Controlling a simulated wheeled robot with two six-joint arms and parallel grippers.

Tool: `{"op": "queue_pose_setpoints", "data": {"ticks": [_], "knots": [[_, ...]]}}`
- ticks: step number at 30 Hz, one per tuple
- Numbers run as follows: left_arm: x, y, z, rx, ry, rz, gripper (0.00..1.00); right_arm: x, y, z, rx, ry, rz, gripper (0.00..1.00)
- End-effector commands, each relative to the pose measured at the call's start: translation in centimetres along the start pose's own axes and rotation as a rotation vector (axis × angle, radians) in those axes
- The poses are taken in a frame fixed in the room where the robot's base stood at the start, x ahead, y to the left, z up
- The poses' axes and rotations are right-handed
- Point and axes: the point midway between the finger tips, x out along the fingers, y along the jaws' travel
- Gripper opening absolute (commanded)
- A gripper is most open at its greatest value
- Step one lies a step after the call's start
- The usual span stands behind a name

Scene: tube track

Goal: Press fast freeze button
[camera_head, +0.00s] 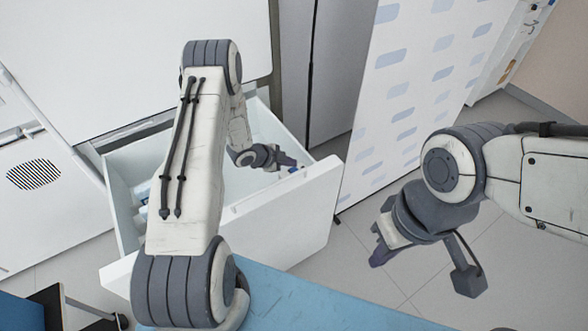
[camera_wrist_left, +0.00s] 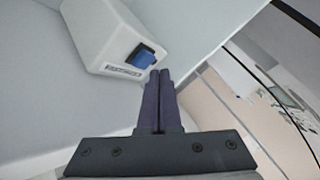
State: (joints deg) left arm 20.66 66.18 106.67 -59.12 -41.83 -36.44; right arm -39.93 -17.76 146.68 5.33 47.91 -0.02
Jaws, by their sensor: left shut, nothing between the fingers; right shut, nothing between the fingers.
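A white box with a square blue button (camera_wrist_left: 145,54) and a small dark label shows in the left wrist view, against the pale inside of the drawer. My left gripper (camera_wrist_left: 160,75) is shut and empty. Its dark purple fingertips are just to the right of and below the button in that view; I cannot tell whether they touch. In the head view my left gripper (camera_head: 290,165) is over the open white drawer (camera_head: 275,212), near its front panel, and the button cannot be seen. My right gripper (camera_head: 380,250) is shut and empty, in free space right of the drawer.
A white cabinet (camera_head: 100,50) stands behind the drawer. A white panel with blue marks (camera_head: 410,80) stands at the back right. A blue surface (camera_head: 300,305) is at the front. Pale floor is free around my right gripper.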

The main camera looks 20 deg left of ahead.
Motion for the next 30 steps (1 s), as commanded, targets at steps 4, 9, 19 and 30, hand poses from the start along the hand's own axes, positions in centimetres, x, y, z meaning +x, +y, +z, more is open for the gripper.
{"op": "queue_pose_setpoints", "data": {"ticks": [4,9,19,30], "knots": [[0.00,0.00,0.00,0.000,0.000,0.000,0.00,0.00,0.00,0.00,0.000,0.000,0.000,0.00],[0.00,0.00,0.00,0.000,0.000,0.000,0.00,0.00,0.00,0.00,0.000,0.000,0.000,0.00],[0.49,0.37,0.33,0.000,0.000,0.000,0.00,0.60,0.04,0.03,0.000,0.000,0.000,0.00],[0.60,0.44,0.39,0.000,0.000,0.000,0.00,0.71,0.05,0.04,0.000,0.000,0.000,0.00]]}}
